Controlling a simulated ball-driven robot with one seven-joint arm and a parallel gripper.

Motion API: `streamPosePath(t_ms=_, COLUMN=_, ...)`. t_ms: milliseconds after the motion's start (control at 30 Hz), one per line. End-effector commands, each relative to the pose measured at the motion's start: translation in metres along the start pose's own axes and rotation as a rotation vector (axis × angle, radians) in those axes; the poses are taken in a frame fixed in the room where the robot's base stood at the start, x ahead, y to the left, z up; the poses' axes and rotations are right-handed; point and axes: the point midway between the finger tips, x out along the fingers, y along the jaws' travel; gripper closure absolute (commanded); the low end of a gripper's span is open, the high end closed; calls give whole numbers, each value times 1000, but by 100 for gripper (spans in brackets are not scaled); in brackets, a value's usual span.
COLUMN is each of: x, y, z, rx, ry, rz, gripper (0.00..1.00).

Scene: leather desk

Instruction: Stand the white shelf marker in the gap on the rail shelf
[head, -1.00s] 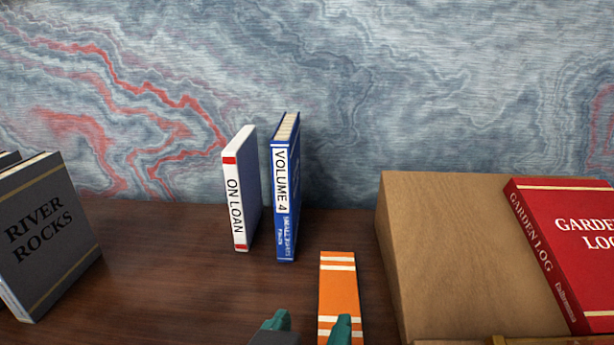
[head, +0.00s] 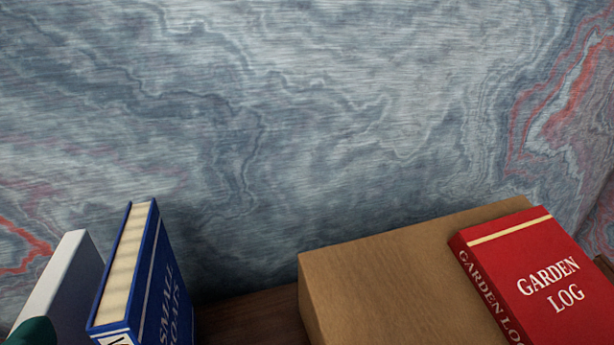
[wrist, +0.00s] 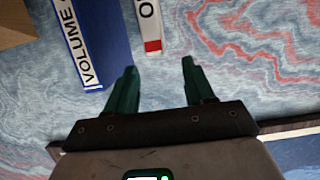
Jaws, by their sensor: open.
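The white shelf marker (head: 62,275) stands at the lower left of the head view, just left of the blue book. In the wrist view its white spine with a red band (wrist: 150,25) shows at the top, partly cut off. My gripper (wrist: 158,66) is open and empty. The marker's end appears a little beyond the fingertips, nearer the left finger, not between them. In the head view only a teal bit of a finger (head: 35,332) shows, in front of the marker. I cannot make out the rail shelf or its gap.
The blue Volume 4 book (head: 140,270) stands close beside the marker; it also shows in the wrist view (wrist: 85,40). A brown box (head: 390,265) stands to the right, with the red Garden Log book (head: 530,275) on it. Dark desk (head: 250,315) is bare between blue book and box.

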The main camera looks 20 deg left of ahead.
Motion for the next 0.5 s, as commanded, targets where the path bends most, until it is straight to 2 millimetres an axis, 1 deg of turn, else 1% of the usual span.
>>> streamPosePath(t_ms=33, x=8, y=1, z=0, rx=-2, ry=-3, rz=3, gripper=47)
streamPosePath(t_ms=100, x=18, y=0, z=0, rx=-2, ry=-2, rz=2, gripper=47)
streamPosePath(t_ms=367, x=36, y=1, z=-1, rx=-1, ry=-2, rz=1, gripper=47)
streamPosePath(t_ms=500, x=56, y=3, z=-2, rx=-1, ry=-3, rz=1, gripper=47)
